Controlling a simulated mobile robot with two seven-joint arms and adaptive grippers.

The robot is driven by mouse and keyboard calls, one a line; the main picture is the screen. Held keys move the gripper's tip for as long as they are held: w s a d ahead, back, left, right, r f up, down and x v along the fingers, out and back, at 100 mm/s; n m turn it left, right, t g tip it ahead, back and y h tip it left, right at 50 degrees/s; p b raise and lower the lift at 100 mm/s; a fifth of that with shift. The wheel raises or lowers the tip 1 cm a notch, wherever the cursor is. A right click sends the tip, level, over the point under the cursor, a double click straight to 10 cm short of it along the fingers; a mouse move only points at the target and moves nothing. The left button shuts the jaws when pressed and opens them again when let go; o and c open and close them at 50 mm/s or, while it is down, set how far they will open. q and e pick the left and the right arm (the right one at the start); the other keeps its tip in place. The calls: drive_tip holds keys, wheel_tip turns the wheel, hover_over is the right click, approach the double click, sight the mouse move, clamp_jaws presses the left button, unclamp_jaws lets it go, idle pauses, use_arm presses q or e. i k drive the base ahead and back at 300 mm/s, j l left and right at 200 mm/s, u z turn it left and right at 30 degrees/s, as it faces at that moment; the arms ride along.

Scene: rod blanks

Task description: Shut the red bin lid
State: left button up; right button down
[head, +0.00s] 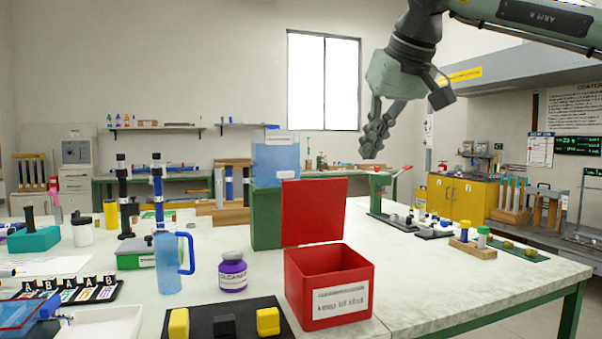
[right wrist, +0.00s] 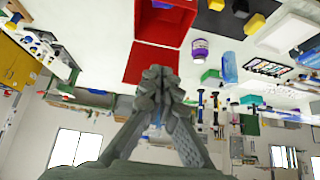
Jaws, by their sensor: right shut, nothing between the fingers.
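The red bin (head: 328,287) stands on the pale table with a white label on its front. Its red lid (head: 314,211) stands open, upright at the bin's back edge. My right gripper (head: 370,150) is shut and empty, in the air above and to the right of the lid. In the right wrist view my right gripper (right wrist: 157,75) shows with fingers together, in front of the lid (right wrist: 147,62); the bin (right wrist: 165,22) shows beyond it, upside down in that picture. My left gripper is in neither view.
A purple-labelled jar (head: 232,272) and a blue jug (head: 173,262) stand left of the bin. A black mat (head: 224,325) with yellow blocks lies at its front left. A green box (head: 267,215) stands behind the lid. The table right of the bin is mostly clear.

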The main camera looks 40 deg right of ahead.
sight(314, 211)
drive_tip(key=i+l, duration=0.2)
drive_tip(key=i, duration=0.25)
drive_tip(key=i+l, duration=0.2)
drive_tip(key=i, duration=0.25)
